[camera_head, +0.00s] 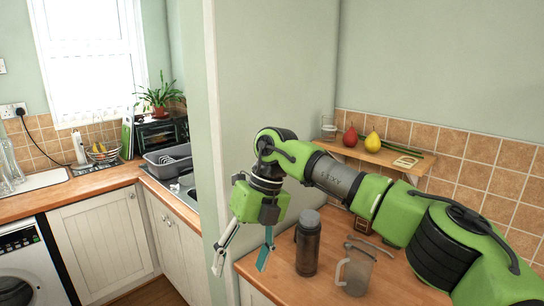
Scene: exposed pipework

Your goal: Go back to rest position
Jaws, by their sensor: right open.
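My right arm comes in from the right, green and dark grey. Its gripper (243,250) hangs fingers down in front of the wall's end, left of the counter's dark bottle. The gripper is open, with its two fingers spread apart. One finger is pale and the other looks teal. I see nothing held between them. My left gripper is not in view.
A dark bottle (307,243) and a clear jug (355,271) stand on the wooden counter (300,290), close to my right gripper and arm. A wooden shelf (385,156) with red and yellow fruit is behind the arm. A sink (190,190) and washing machine (28,272) are left.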

